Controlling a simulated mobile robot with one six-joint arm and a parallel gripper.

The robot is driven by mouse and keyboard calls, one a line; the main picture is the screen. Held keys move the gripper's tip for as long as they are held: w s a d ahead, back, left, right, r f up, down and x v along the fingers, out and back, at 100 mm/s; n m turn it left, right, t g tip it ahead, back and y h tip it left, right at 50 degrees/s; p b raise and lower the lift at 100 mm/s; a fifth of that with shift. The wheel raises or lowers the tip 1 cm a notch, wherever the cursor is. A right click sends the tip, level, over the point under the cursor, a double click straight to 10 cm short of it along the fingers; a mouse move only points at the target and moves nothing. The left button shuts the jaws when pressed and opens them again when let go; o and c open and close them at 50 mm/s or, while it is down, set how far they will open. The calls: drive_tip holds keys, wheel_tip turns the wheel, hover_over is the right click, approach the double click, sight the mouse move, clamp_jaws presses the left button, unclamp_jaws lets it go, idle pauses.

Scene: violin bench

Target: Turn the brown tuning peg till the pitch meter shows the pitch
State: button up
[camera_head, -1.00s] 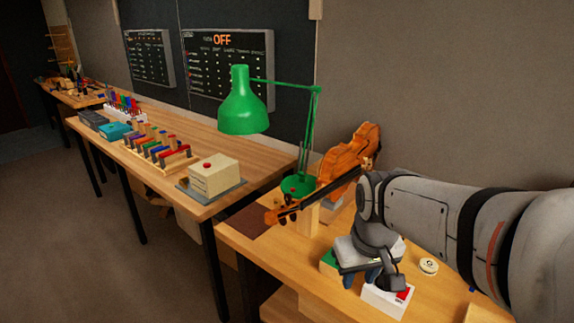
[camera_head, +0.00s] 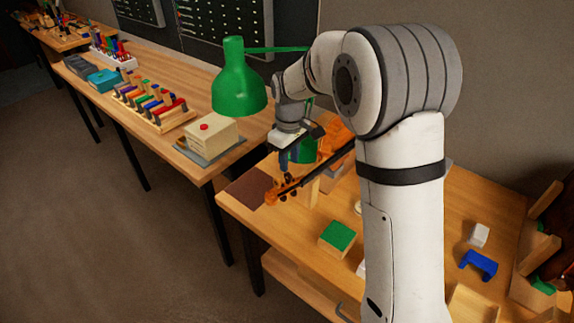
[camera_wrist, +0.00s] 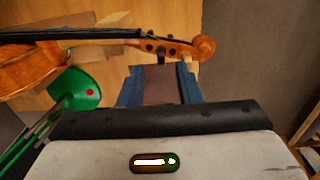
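The violin (camera_head: 333,160) lies with its neck and pegbox reaching left over the near bench; my arm hides part of its body. Its pegbox and scroll (camera_wrist: 203,48) show at the top of the wrist view, with dark pegs (camera_wrist: 160,52) along it. I cannot tell which peg is the brown one. My gripper (camera_head: 290,160) is above and just behind the pegbox, fingers pointing down. In the wrist view its blue fingers (camera_wrist: 159,80) stand apart with nothing between them; the dark mat shows through the gap. I cannot make out a pitch meter or its reading.
A green-topped block (camera_head: 338,236) and a blue piece (camera_head: 478,264) lie on the near bench (camera_head: 290,240). A brown mat (camera_head: 248,190) lies below the pegbox.

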sight(289, 173)
drive_tip(key=shift+f+p, duration=0.4)
drive_tip(key=shift+f, duration=1.75)
drive_tip(key=shift+c, duration=0.3)
clamp_jaws()
